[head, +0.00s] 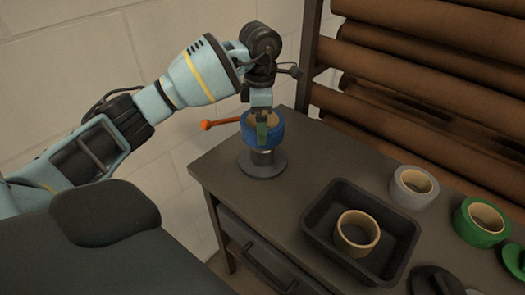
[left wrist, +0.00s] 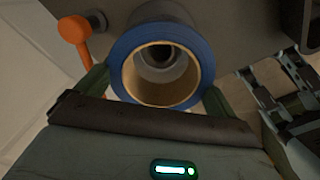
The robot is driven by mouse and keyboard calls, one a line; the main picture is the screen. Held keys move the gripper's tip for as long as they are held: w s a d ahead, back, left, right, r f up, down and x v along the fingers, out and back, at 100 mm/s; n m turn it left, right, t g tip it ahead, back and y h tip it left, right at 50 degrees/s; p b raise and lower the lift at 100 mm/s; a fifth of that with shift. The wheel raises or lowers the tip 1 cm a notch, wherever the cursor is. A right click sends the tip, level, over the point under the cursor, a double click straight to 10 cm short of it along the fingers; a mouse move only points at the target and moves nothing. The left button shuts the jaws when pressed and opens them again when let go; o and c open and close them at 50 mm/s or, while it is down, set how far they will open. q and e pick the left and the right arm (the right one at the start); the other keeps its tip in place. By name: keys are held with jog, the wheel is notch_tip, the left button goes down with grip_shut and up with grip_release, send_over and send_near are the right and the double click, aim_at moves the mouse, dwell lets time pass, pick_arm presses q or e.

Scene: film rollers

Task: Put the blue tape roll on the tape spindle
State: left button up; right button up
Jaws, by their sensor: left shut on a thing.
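The blue tape roll (head: 279,131) is in my left gripper (head: 262,132), whose fingers are shut on it at the back corner of the table. It also shows in the left wrist view (left wrist: 205,45), with a tan core facing the camera. The tape spindle (head: 262,165) has a dark round base on the table, directly below the roll. A short pale part of its post shows between roll and base. In the left wrist view the grey spindle (left wrist: 160,55) shows through the core, roughly centred. I cannot tell whether its tip is inside the core.
An orange-ended lever (head: 207,125) sticks out left of the roll. A black tray (head: 311,230) holds a tan tape roll (head: 357,232). A grey roll (head: 398,188) and a green roll (head: 480,238) stand at the right. Brown film rollers (head: 420,55) rise behind the table.

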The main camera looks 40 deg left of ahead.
pick_arm(q)
jog(key=shift+w+f, duration=0.1)
jog(key=shift+f, duration=4.1)
jog(key=shift+f, duration=0.1)
jog(key=o, duration=0.7)
jog(key=shift+f, duration=0.15)
jog(key=shift+o, duration=0.5)
notch_tip(320, 180, up, 12)
jog(key=shift+r, duration=0.25)
